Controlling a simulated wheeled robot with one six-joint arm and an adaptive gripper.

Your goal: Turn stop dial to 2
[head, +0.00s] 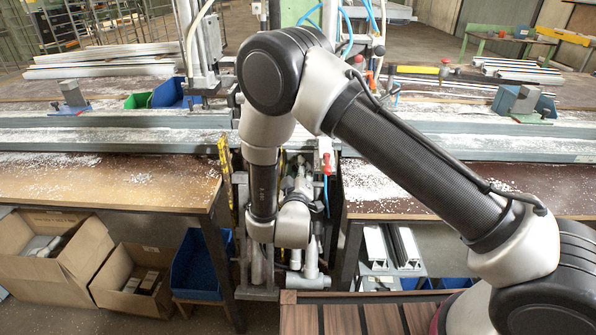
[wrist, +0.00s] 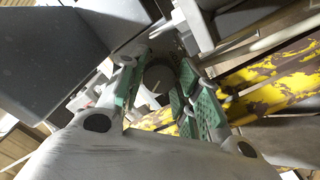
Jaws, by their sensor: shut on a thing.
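My gripper (wrist: 163,85) shows in the wrist view, with green pads on both fingers. The fingers are shut on a dark round part (wrist: 158,76), which looks like the stop dial. The fingers hide much of it. No number or pointer mark on it can be read. In the head view my arm reaches down in front of the clamp bench's middle, and the dial and my fingertips cannot be made out there.
A worn yellow bar (wrist: 272,85) runs close to my right finger in the wrist view. Wooden bench tops (head: 110,185) flank the middle machinery. Cardboard boxes (head: 55,262) and a blue bin (head: 196,270) stand below at left.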

